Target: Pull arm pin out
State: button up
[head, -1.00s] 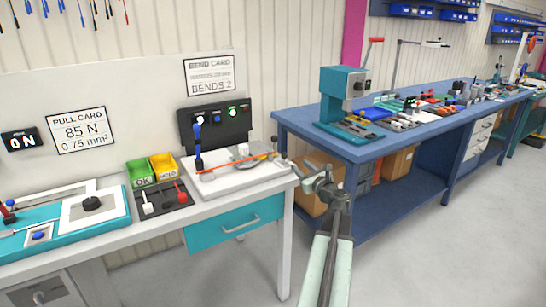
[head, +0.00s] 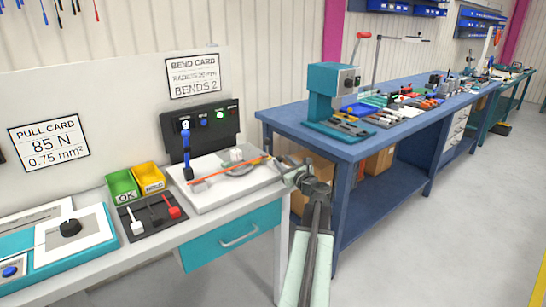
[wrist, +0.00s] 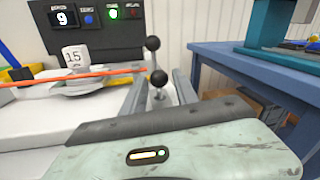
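The bend tester is a white base (head: 222,198) on the near bench, with an orange cable (wrist: 60,77) stretched across it and a white block marked 15 (wrist: 74,57). In the wrist view, two black ball knobs, an upper one (wrist: 152,43) and a lower one (wrist: 159,77) on a short metal stem, stand at the tester's right end. I cannot tell for sure which is the arm pin. My gripper (head: 288,164) is at that end of the tester. Its two grey fingers are apart, with the lower knob and stem between them and gaps showing at both sides.
A black panel (head: 201,132) with a display reading 9 and a lit green button stands behind the tester. A blue-handled lever (head: 186,152), green bin (head: 123,186) and yellow bin (head: 149,178) are to the left. A blue workbench (head: 345,148) stands close to the right.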

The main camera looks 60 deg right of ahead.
jog(key=x, duration=0.6)
jog(key=shift+w, duration=0.15)
grip_shut()
dwell(1.1)
